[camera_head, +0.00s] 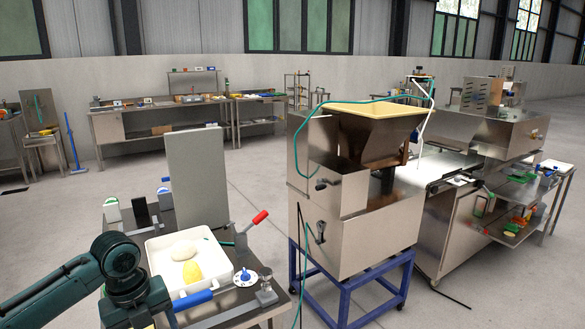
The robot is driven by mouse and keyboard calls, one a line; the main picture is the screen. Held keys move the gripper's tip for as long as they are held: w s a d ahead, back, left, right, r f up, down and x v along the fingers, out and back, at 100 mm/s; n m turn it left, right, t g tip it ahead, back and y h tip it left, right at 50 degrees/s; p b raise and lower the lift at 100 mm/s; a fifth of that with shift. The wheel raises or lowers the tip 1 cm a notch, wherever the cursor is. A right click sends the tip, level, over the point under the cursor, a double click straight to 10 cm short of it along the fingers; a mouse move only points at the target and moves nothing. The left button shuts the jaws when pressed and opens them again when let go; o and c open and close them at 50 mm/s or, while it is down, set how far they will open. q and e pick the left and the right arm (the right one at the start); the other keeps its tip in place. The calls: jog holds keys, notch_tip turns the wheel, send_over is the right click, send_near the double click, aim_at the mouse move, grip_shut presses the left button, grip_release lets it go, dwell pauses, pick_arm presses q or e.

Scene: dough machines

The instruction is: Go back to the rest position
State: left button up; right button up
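My dark green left arm (75,281) comes in from the lower left. Its wrist (134,290) bends down beside the left side of a white tray (215,254) and runs off the bottom edge. The fingers of my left gripper are below the picture, so I cannot see whether they hold anything. My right arm and gripper are not in view. In the tray lie a pale dough piece (184,250) and a yellow one (192,272).
The tray's table also holds a red-handled lever (253,222), a blue roller (192,301) and an upright grey panel (197,178). A steel dough machine (345,225) on a blue frame (345,300) stands to the right. Open floor (262,165) lies behind, before far workbenches (160,122).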

pick_arm(q)
jog(key=s+d+f+n+t+h, duration=0.2)
jog(key=d+f+n, duration=0.3)
jog(key=d+f, duration=0.2)
jog(key=s+d+f+n+t+h, duration=0.2)
jog(key=s+d+f+n, duration=0.1)
jog(key=d+f+n, duration=0.4)
jog(key=s+a+f+n+t+y+p, duration=0.1)
jog(key=s+n+t, duration=0.5)
jog(key=s+n, duration=0.6)
jog(key=shift+s+f+n, duration=0.35)
jog(key=shift+s+n, duration=0.05)
jog(key=shift+n, duration=0.4)
jog(key=shift+a, duration=0.1)
